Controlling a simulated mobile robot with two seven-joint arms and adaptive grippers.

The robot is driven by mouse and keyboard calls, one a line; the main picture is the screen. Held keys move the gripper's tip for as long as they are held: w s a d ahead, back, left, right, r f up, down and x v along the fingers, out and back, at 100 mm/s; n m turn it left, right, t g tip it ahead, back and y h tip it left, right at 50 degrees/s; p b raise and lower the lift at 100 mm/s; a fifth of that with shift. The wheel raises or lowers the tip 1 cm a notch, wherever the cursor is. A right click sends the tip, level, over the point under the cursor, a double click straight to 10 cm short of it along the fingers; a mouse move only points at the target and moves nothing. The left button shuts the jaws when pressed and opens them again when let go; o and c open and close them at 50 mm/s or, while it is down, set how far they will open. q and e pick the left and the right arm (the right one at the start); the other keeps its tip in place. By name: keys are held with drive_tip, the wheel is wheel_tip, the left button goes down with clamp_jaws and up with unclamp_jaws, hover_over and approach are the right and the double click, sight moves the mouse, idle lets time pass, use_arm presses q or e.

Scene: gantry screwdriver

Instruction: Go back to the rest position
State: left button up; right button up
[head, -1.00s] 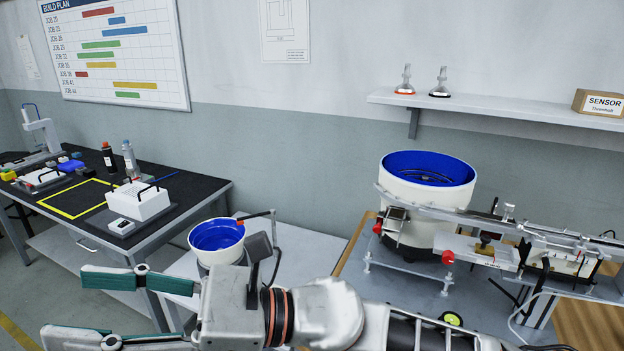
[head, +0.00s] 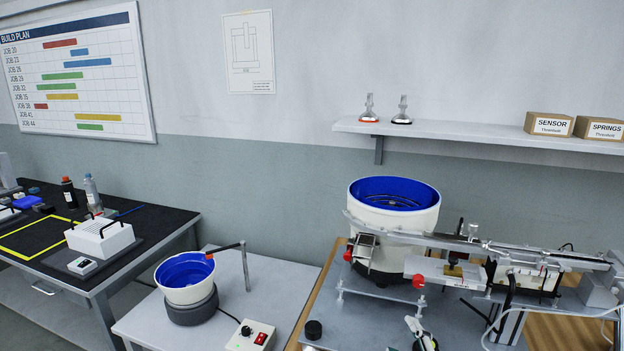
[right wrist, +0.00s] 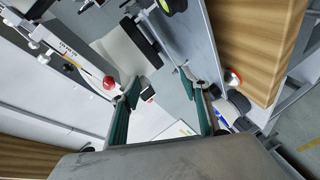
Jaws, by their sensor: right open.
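My right gripper (right wrist: 158,88) shows in the right wrist view, its two green-padded fingers apart with nothing between them. My left gripper is in neither view.
In the head view, a large blue-lined bowl feeder (head: 395,210) and a rail (head: 480,246) stand at right. A small blue bowl (head: 186,280) sits on a grey table (head: 270,283). A dark workbench (head: 150,225) is at left, a wall shelf (head: 450,133) above.

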drive_tip(key=s+d+f+m+g+h, duration=0.55)
drive_tip(key=s+d+f+g, duration=0.35)
drive_tip(key=s+d+f, duration=0.95)
drive_tip(key=a+f+m+t+y, duration=0.1)
drive_tip(key=a+f+y, duration=0.3)
drive_tip(key=a, duration=0.4)
drive_tip(key=a+f+m+t+y+p, duration=0.1)
drive_tip(key=a+f+m+t+y, duration=0.1)
drive_tip(key=a+f, duration=0.4)
drive_tip(key=shift+s+a+f+t+y, duration=0.25)
drive_tip(key=shift+a+t+y, duration=0.25)
drive_tip(key=shift+a+y, duration=0.5)
